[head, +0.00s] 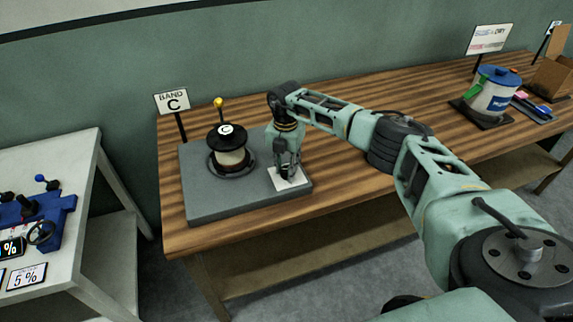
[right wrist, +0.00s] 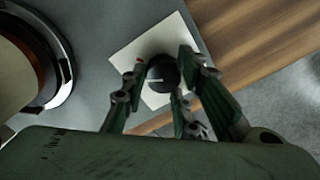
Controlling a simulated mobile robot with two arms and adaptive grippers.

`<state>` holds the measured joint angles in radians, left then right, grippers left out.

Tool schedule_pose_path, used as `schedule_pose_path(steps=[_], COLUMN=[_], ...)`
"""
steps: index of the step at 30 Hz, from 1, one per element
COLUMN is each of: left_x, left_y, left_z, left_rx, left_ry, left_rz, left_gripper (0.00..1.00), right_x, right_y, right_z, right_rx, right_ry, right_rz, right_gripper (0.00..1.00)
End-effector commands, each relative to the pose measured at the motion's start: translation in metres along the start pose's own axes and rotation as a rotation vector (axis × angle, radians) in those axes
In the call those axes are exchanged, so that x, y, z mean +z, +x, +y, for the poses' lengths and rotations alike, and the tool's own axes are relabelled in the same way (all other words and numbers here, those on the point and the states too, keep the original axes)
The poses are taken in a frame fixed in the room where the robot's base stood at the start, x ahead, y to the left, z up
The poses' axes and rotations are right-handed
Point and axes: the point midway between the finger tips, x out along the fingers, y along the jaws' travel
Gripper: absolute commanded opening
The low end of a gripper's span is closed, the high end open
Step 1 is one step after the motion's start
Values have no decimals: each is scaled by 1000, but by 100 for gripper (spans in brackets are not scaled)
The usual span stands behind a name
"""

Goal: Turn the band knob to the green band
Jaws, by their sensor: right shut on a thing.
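The band knob (right wrist: 163,72) is a round black knob with a pale line on its top, standing on a white square plate (right wrist: 125,54). The plate also shows in the head view (head: 296,182), at the right front of a grey base (head: 217,204). My right gripper (head: 287,171) points down over the plate and hides most of the knob there. In the right wrist view its fingers are on both sides of the knob, shut on it. I cannot make out a green band; the fingers cover parts of the plate. My left gripper is not in view.
A spool (head: 230,157) with a black top marked C stands on the base, left of my gripper. A "BAND C" sign (head: 172,101) and a yellow-tipped post (head: 219,103) stand behind. A blue-lidded pot (head: 493,93) and a cardboard box (head: 553,78) are far right.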

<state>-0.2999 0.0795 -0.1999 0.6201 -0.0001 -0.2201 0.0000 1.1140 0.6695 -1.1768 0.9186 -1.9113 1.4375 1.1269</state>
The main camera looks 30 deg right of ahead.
Motion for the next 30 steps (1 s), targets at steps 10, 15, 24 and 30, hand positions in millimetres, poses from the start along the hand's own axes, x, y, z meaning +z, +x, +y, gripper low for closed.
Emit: schedule_pose_path(steps=[10,15,24,30], left_x=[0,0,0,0], left_y=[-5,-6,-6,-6], left_z=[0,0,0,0], left_rx=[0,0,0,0], left_ry=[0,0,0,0], left_rz=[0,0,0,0], left_gripper=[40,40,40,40], right_x=[-2,-1,0,0], right_y=[-1,-2,-2,-3], right_z=[5,6,6,6], right_rx=[12,14,16,16], right_ry=[139,162,167,166], right_rz=[4,3,1,1], right_gripper=[1,1,1,36])
